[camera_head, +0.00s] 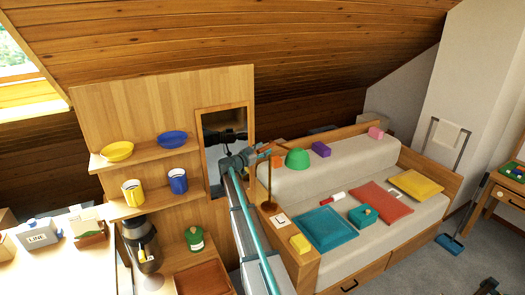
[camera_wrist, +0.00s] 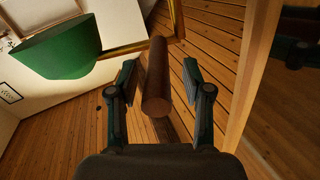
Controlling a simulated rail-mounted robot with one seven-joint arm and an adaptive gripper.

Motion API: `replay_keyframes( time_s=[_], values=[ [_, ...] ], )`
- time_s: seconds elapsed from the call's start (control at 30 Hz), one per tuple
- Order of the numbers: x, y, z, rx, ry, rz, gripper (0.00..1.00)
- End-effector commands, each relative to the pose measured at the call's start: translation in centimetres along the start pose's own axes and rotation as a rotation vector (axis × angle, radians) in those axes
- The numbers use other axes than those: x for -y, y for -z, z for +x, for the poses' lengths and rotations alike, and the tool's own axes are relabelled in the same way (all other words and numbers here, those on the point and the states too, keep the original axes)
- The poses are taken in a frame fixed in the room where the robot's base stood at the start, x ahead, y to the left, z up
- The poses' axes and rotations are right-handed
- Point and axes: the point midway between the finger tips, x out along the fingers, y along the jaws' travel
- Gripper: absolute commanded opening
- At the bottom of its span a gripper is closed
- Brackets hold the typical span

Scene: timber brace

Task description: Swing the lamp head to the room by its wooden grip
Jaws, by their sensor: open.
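The lamp's green head (camera_head: 297,158) shows as a dome right of my gripper (camera_head: 254,155). It also shows in the wrist view, as a green shade (camera_wrist: 60,45) at the upper left. The wooden grip (camera_wrist: 157,82) is a dark brown cylinder pointing toward the wrist camera. My gripper (camera_wrist: 158,70) is open, with one finger on each side of the grip and visible gaps between. How deep the grip sits between the fingers is hard to tell.
A wooden panel with shelves (camera_head: 155,155) and a dark framed opening (camera_head: 224,130) stand left of my gripper. A sofa (camera_head: 345,158) with cushions and coloured blocks lies to the right. The sloped timber ceiling (camera_head: 250,40) hangs above.

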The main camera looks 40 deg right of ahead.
Motion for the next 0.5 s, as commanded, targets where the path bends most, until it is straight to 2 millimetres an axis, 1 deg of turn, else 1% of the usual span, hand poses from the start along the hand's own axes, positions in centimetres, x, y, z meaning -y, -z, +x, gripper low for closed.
replay_keyframes(
  time_s=[0.13,0.27,0.37,0.5],
  values=[
    [-0.1,0.0,-0.5,0.001,0.000,0.000,0.49],
    [-0.1,0.0,-1.9,0.001,0.001,0.000,0.49],
    [-0.2,0.0,-3.6,0.001,0.001,0.000,0.49],
    [-0.2,0.0,-6.4,0.002,0.002,0.000,0.49]
  ],
)
